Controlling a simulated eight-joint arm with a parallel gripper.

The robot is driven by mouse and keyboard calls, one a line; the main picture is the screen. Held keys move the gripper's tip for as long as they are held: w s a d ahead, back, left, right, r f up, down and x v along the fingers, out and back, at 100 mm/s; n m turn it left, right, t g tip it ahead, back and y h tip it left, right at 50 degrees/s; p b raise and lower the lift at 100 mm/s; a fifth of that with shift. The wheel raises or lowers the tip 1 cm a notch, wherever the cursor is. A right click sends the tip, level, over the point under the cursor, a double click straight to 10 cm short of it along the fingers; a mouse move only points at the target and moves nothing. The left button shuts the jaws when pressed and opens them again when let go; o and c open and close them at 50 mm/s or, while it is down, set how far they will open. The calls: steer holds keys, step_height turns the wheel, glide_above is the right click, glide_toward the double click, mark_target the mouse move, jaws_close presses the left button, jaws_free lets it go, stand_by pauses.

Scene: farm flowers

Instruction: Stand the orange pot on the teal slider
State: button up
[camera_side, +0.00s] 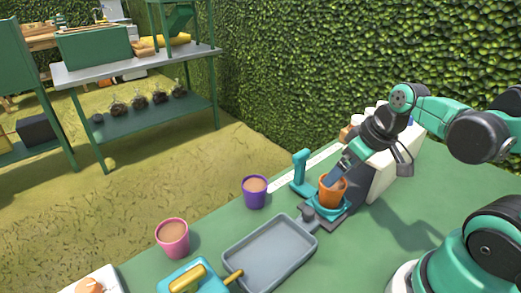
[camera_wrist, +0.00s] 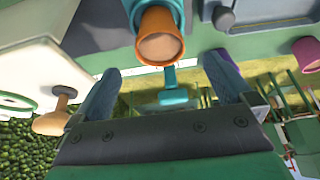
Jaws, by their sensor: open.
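The orange pot (camera_side: 332,191) stands upright, or nearly so, on the teal slider (camera_side: 322,210) at the right of the work table. In the wrist view the orange pot (camera_wrist: 160,38) is at the top middle, with part of the teal slider (camera_wrist: 184,10) around its base. My gripper (camera_side: 340,174) is at the pot's rim in the side view and partly hides it. In the wrist view my gripper (camera_wrist: 162,68) is open, its two fingers apart on either side of the pot's line. I cannot tell whether a finger touches the pot.
A teal upright handle (camera_side: 301,170) stands just left of the slider. A purple pot (camera_side: 255,191), a pink pot (camera_side: 173,238) and a grey tray (camera_side: 268,258) are further left. A white box (camera_side: 388,172) stands close behind my gripper. The green table is clear at right.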

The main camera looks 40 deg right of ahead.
steer(key=shift+v, duration=2.35)
steer(key=w+a+t, duration=0.2)
steer(key=w+a, duration=0.3)
steer(key=a, duration=0.1)
steer(key=shift+f+t, duration=0.3)
